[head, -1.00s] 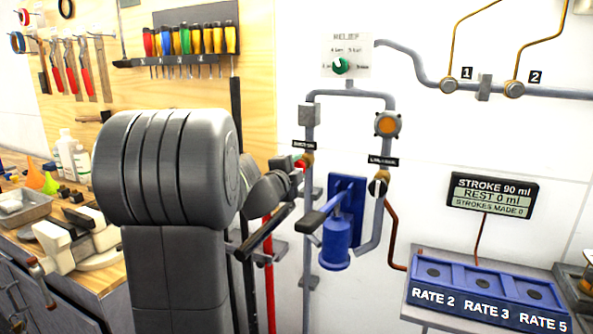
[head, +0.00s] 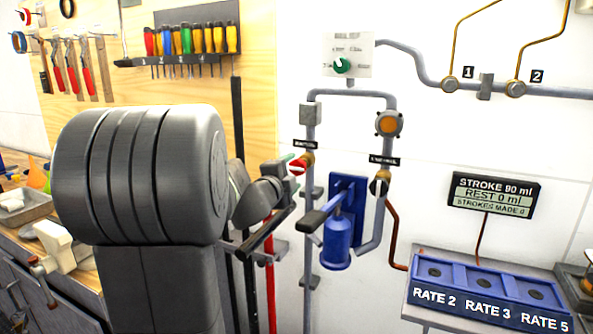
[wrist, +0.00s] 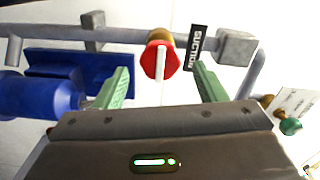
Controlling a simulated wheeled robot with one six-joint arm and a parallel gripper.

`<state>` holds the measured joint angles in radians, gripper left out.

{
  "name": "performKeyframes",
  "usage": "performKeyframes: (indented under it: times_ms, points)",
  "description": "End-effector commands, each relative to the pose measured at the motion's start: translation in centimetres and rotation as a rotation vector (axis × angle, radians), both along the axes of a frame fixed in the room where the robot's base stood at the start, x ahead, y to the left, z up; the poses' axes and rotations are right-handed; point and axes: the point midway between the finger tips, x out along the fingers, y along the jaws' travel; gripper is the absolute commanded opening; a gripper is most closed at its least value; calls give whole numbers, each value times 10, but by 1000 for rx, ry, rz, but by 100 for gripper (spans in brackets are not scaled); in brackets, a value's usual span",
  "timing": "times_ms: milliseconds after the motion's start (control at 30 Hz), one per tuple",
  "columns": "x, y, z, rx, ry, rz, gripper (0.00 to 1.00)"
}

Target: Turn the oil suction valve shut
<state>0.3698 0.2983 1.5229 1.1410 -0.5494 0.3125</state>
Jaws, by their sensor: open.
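The oil suction valve is a red round knob (wrist: 160,60) with a white bar, on a brass body, beside the "SUCTION" label (wrist: 195,47). In the wrist view the bar stands across the pipe, pointing toward my gripper. The red knob also shows in the head view (head: 299,165), partly covered by my gripper (head: 290,164). In the wrist view my gripper (wrist: 163,83) is open, its green fingers one on each side of the knob, with clear gaps. The fingertips appear apart from the knob; their exact depth is hard to tell.
A blue pump (head: 338,235) with a dark lever (head: 312,222) stands just right of and below the valve. A second valve, black and white (head: 379,187), is on the right pipe. A blue rate tray (head: 487,290) is lower right.

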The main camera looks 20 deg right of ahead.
Motion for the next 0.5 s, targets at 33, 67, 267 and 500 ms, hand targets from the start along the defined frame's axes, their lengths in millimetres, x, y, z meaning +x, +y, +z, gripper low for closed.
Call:
performKeyframes:
  times_ms: [33,67,267,500]
  points:
    - [-8,10,1,0,-1,4,65]
    - [-12,15,1,0,-1,3,65]
    - [-39,47,1,0,-1,4,65]
    - [-59,69,0,0,0,1,65]
